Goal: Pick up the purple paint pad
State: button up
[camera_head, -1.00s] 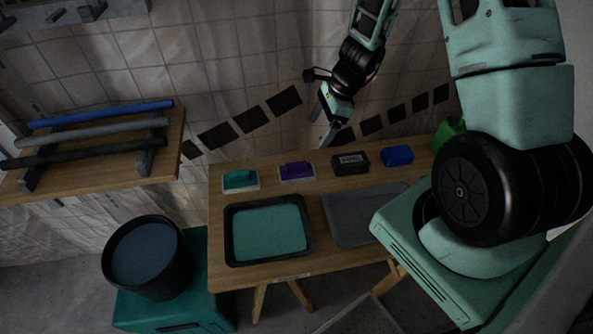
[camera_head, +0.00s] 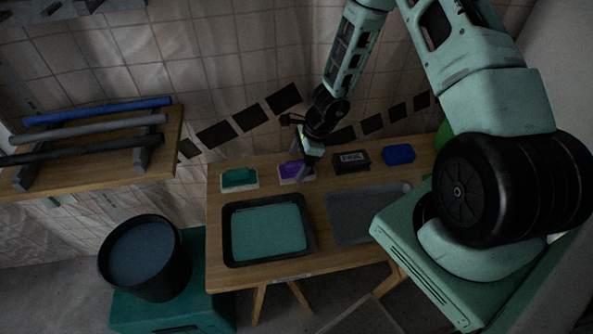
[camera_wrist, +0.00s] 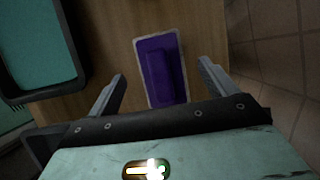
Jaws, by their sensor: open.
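The purple paint pad (camera_head: 286,171) lies on the wooden table, between a teal pad (camera_head: 239,177) and a dark box. In the wrist view the purple pad (camera_wrist: 153,62) has a raised purple handle and a pale border, and it lies between and just beyond the two fingers. My gripper (camera_head: 303,166) is open and empty above the pad; in the head view it hides the pad's right part. The fingers also show in the wrist view (camera_wrist: 160,76), spread to either side of the pad. I see no contact with the pad.
A black tray of teal paint (camera_head: 266,232) and a grey tray (camera_head: 362,214) stand in front on the table. A dark box (camera_head: 351,161) and a blue block (camera_head: 399,154) are to the right. A tiled wall (camera_head: 225,70) rises behind the table.

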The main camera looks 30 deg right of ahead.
aim_at(294, 162)
jog(key=b+x, duration=0.1)
jog(key=x, duration=0.2)
jog(key=shift+r, duration=0.1)
jog(key=c, duration=1.1)
notch_tip(294, 162, up, 10)
jog(key=p, duration=0.3)
jog(key=shift+o, duration=0.5)
